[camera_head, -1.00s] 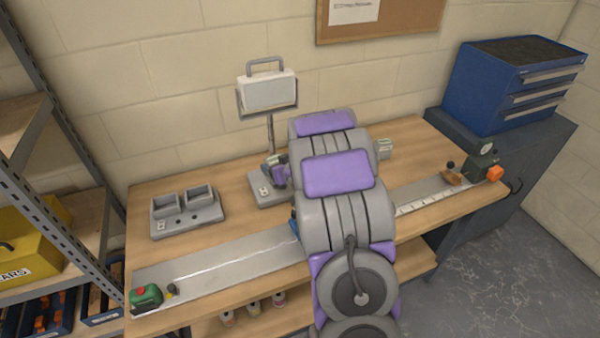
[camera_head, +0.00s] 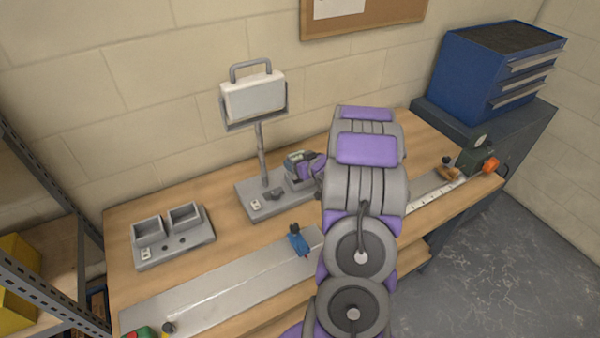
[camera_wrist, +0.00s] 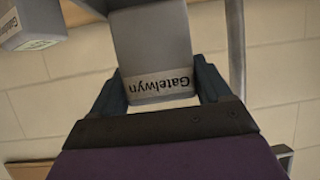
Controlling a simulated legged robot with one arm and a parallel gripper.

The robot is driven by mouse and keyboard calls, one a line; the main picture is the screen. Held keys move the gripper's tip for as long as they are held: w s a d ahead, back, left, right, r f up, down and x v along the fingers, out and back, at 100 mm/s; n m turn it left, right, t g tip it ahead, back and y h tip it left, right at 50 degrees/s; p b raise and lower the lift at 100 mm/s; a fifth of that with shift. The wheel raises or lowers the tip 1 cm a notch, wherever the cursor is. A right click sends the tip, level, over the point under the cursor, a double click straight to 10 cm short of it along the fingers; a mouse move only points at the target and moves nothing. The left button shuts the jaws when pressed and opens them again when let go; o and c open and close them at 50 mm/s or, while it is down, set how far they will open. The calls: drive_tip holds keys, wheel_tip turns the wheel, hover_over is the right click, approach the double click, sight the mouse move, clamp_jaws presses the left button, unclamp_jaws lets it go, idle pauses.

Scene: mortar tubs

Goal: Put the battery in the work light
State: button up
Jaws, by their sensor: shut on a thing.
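The work light (camera_head: 254,97) stands on the bench, with a white lamp head on a grey post above a flat grey base (camera_head: 256,208). My gripper (camera_head: 302,172) is low over the right end of that base, right of the post. In the wrist view, my gripper (camera_wrist: 165,92) is shut on a grey battery (camera_wrist: 158,55) with a white "Gatelwyn" label, one dark finger on each side. The battery's far end leaves the frame. The arm and gripper hide the base's right end, so I cannot tell whether the battery touches it.
A grey holder with two open bays (camera_head: 150,231) stands left on the bench. A second labelled grey block (camera_wrist: 32,22) shows in the wrist view. A metal strip with a blue clamp (camera_head: 299,242) lies in front. A blue drawer cabinet (camera_head: 490,75) stands at right.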

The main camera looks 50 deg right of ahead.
drive_tip(key=shift+d+f, duration=0.15)
drive_tip(key=shift+f, duration=0.55)
drive_tip(key=f, duration=0.2)
drive_tip(key=d+f+b, duration=0.1)
drive_tip(key=shift+s+f, duration=0.3)
drive_tip(key=shift+s, duration=0.05)
clamp_jaws()
drive_tip(key=shift+w+d+f, duration=0.1)
drive_tip(key=shift+w+f, duration=0.05)
drive_tip(key=shift+w, duration=0.15)
drive_tip(key=o, duration=1.1)
unclamp_jaws()
drive_tip(key=shift+o, duration=1.2)
drive_tip(key=shift+a+r, duration=0.25)
drive_tip(key=shift+a, duration=0.05)
drive_tip(key=shift+d, duration=0.1)
